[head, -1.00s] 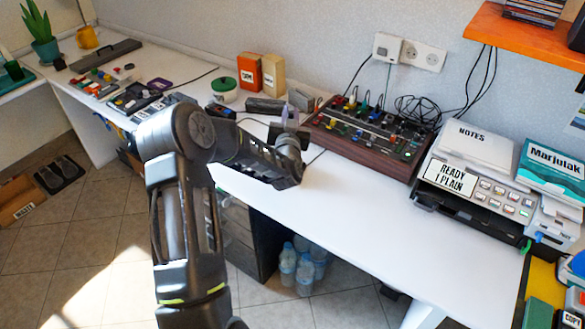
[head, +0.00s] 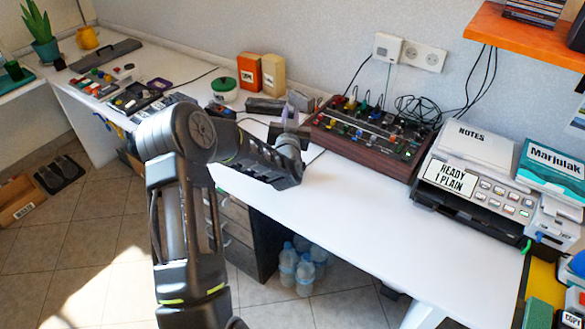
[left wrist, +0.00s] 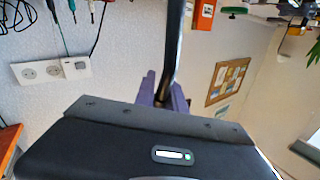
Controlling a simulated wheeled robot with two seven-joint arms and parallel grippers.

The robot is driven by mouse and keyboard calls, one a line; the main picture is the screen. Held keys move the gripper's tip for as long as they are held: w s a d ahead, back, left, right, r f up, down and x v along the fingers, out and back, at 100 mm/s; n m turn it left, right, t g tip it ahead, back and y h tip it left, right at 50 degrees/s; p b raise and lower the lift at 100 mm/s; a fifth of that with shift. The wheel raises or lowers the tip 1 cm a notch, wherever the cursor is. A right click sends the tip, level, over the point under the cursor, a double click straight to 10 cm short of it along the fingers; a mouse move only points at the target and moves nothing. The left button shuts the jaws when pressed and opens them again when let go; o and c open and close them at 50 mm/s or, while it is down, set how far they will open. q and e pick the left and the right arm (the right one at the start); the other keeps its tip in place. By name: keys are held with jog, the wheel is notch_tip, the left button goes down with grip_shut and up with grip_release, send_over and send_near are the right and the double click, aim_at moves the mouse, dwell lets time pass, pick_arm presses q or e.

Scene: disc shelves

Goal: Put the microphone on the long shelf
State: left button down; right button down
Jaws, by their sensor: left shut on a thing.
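My left gripper (head: 291,120) is above the white desk, just left of the mixer. In the left wrist view its purple-grey fingers (left wrist: 164,95) are shut on a dark, slim rod-like thing (left wrist: 173,45), which I take to be the microphone; its far end runs out of the picture. In the head view the held thing is mostly hidden by the gripper. An orange wall shelf (head: 530,38) is at the upper right and may be the long shelf; only part of it shows. My right gripper is not in view.
The mixer (head: 370,140) with cables stands right of my gripper. A printer-like machine (head: 475,185) stands farther right. CD cases (head: 540,11) lie on the orange shelf. The desk front (head: 330,205) is clear.

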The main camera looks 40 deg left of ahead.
pick_arm(q)
jog(key=shift+r, duration=0.15)
notch_tip(320, 180, up, 10)
jog(key=b, duration=0.1)
dwell(0.6)
dwell(0.5)
